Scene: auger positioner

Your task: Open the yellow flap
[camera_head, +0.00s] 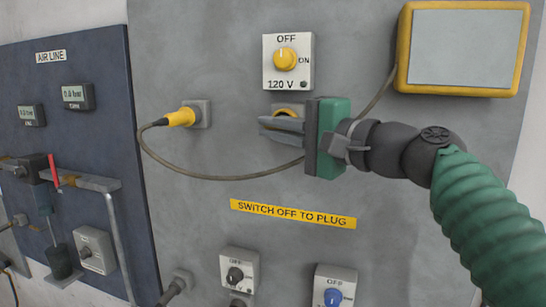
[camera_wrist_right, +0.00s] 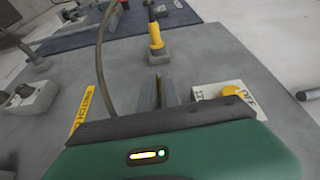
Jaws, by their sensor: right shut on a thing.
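The yellow flap (camera_head: 289,110) sits on the grey panel just below the 120 V switch, and only its upper part shows behind my right gripper's fingers. My right gripper (camera_head: 268,127) reaches in from the right and is shut on the flap. In the right wrist view my right gripper (camera_wrist_right: 160,93) has its fingers close together against the panel, and the flap is hidden there. How far the flap is lifted cannot be told. My left gripper is not in view.
The 120 V switch plate (camera_head: 288,62) with a yellow knob stands right above the fingers. A yellow plug (camera_head: 181,117) sits in a socket to the left, and its cable (camera_head: 225,178) loops below the gripper to a yellow-framed screen (camera_head: 464,48). A yellow label (camera_head: 293,213) lies lower.

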